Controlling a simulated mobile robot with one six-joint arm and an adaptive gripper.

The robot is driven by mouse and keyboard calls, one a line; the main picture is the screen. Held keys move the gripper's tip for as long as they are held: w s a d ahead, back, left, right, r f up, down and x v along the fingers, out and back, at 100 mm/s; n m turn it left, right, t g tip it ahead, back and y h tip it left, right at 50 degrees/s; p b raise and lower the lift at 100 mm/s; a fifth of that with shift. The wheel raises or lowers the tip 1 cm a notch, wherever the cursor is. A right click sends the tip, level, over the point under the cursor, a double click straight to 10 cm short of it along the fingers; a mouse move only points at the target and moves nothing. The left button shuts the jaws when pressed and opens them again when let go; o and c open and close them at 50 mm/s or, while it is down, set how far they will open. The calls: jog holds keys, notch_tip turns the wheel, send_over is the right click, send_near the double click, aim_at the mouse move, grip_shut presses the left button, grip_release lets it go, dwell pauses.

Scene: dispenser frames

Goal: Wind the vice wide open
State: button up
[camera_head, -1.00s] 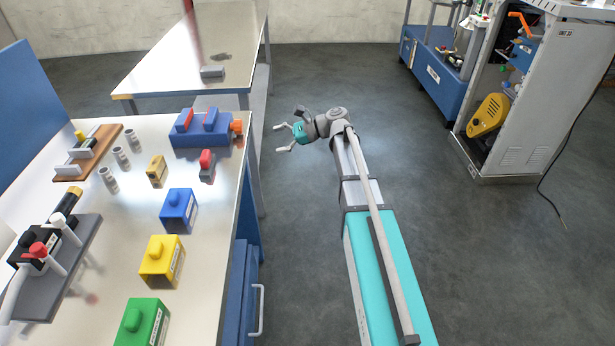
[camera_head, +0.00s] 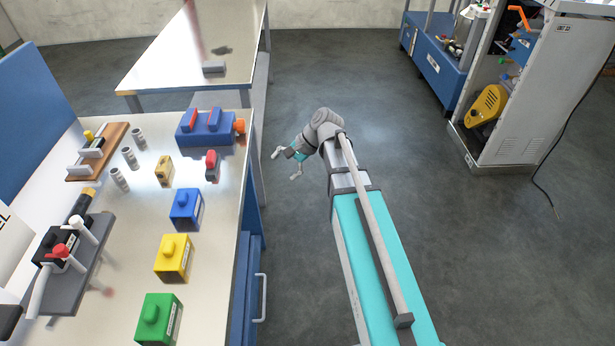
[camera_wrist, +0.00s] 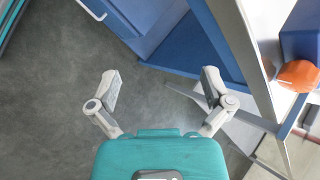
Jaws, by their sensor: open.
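The blue vice (camera_head: 207,128) with two red-lined jaws stands at the far right corner of the workbench in the head view. Its orange handle (camera_head: 239,126) faces right, at the bench edge. In the wrist view the orange handle (camera_wrist: 298,76) shows at the right edge, with part of the blue vice body (camera_wrist: 302,44) above it. My gripper (camera_head: 286,165) is open and empty, out over the floor to the right of the bench and apart from the vice. Its two spread fingers also show in the wrist view (camera_wrist: 160,92).
The workbench (camera_head: 215,215) carries blue (camera_head: 186,208), yellow (camera_head: 173,257) and green (camera_head: 158,318) boxes, grey cylinders and a red-and-grey item (camera_head: 212,165). A second table (camera_head: 190,50) stands behind. A grey cabinet (camera_head: 520,90) is at the right. The floor between is free.

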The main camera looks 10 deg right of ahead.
jog(key=s+d+r+n+h+p, duration=0.2)
jog(key=s+d+n+h+p, duration=0.2)
jog(key=s, duration=0.6)
jog(key=shift+d+r+n+g+h+p, duration=0.2)
jog(key=shift+d+n+g+h+p, duration=0.15)
jog(key=shift+n+h+p, duration=1.05)
jog(key=shift+b, duration=0.3)
jog(key=s+d+r+n+p, duration=0.1)
jog(key=s+n+h+p, duration=0.1)
jog(key=shift+s+d+r, duration=0.3)
jog(key=shift+d+r, duration=0.05)
jog(key=shift+d, duration=0.05)
